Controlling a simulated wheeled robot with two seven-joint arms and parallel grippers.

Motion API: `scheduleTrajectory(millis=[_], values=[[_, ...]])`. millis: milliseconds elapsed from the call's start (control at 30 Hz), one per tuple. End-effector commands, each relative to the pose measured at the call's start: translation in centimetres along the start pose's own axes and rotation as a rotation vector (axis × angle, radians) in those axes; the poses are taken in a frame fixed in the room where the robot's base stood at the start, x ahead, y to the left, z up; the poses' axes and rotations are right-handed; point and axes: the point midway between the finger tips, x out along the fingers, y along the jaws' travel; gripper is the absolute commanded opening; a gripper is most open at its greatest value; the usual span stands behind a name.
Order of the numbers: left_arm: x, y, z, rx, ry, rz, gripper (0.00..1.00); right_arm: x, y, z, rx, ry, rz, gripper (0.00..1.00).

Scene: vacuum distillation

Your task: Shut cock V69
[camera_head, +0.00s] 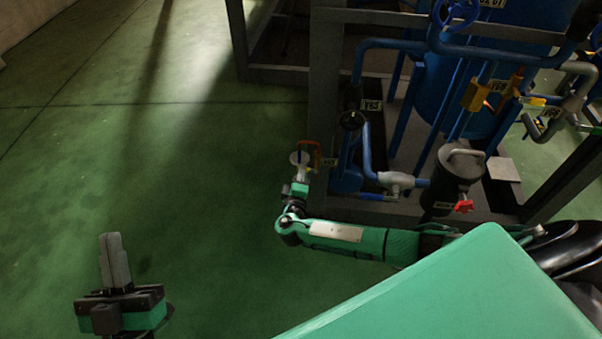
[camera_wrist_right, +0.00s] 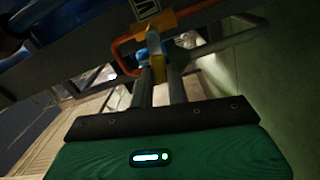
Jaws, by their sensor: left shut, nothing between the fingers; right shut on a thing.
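My right gripper (camera_head: 300,170) is at the left corner of the blue-piped rig, shut on a cock handle. In the right wrist view its two fingers (camera_wrist_right: 158,72) close around a small yellow part of the cock (camera_wrist_right: 156,48), beside an orange-red curved bar (camera_wrist_right: 122,55). My left gripper (camera_head: 112,258) is shut and empty, over the floor.
Blue pipes and a grey frame (camera_head: 325,90) stand close to my right gripper. A black pot (camera_head: 455,175) with a red handle (camera_head: 464,206) is to its right, and a blue handwheel (camera_head: 456,12) is above. The green floor (camera_head: 150,160) on the left is clear.

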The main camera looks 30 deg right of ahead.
Motion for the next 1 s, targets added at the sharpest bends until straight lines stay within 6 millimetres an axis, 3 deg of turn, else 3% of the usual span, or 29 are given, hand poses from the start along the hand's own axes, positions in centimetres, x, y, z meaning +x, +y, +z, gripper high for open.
scheduleTrajectory(millis=[233, 600, 633, 700, 1000], values=[[-1.1, 0.4, 2.6, -0.020, -0.152, -0.004, 0.00, 0.0, -0.8, 0.1, -0.180, -0.002, -0.002, 0.00], [-1.2, 0.5, 2.9, -0.023, -0.169, -0.004, 0.00, 0.0, -1.0, 0.2, -0.211, -0.001, -0.002, 0.00], [-1.2, 0.5, 2.9, -0.023, -0.169, -0.004, 0.00, 0.0, -1.1, 0.2, -0.211, -0.001, -0.002, 0.22], [-1.2, 0.5, 2.9, -0.023, -0.168, -0.004, 0.00, 0.0, -1.0, 0.2, -0.210, -0.001, -0.002, 0.36], [-1.1, 0.5, 2.9, -0.022, -0.167, -0.004, 0.00, -0.1, -1.0, 0.1, -0.208, 0.000, -0.001, 0.38]])
